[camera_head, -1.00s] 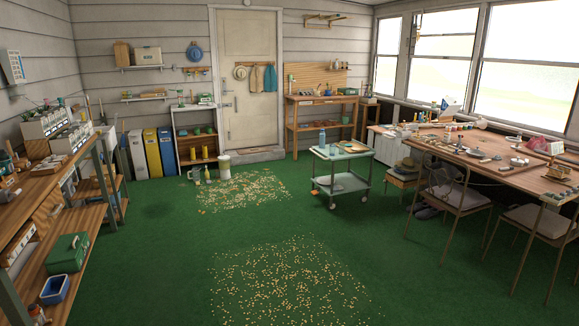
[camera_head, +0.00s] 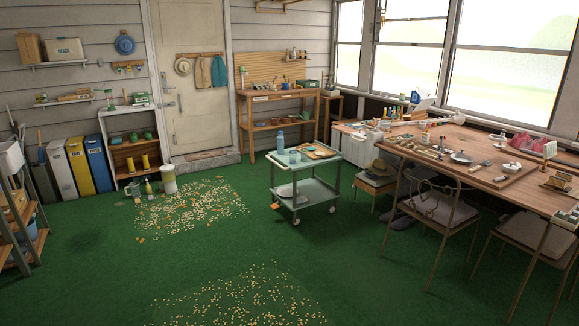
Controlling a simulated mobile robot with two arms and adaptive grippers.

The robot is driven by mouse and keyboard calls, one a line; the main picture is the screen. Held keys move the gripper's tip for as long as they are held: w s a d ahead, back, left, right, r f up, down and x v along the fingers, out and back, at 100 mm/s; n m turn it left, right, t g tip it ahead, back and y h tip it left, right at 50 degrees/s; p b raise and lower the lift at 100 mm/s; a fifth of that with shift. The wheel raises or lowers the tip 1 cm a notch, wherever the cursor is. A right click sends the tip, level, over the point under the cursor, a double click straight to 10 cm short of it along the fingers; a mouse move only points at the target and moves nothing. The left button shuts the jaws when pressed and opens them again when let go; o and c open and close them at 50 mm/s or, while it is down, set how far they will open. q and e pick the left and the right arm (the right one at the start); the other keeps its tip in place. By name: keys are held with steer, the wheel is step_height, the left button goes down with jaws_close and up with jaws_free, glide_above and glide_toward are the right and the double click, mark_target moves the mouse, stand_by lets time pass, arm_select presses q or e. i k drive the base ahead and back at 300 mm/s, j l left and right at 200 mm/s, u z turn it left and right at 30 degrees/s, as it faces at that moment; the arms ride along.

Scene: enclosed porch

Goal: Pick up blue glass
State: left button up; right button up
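A small blue-tinted glass (camera_head: 292,157) appears to stand on the top shelf of a pale green wheeled cart (camera_head: 309,165) in the middle of the room. Another small cup or glass (camera_head: 303,149) seems to stand close to it, but the details are too small to be sure. A taller blue bottle (camera_head: 280,143) stands at the cart's left back corner. Neither of my grippers shows in the view.
A wooden board with food-like items (camera_head: 322,151) lies on the cart's right side. Scattered yellow-brown bits (camera_head: 195,208) cover floor patches left and front. A long cluttered table (camera_head: 520,187) with chairs (camera_head: 437,208) stands at right. Green floor (camera_head: 350,265) before the cart is clear.

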mark_target(293, 157)
steer(key=i, duration=3.95)
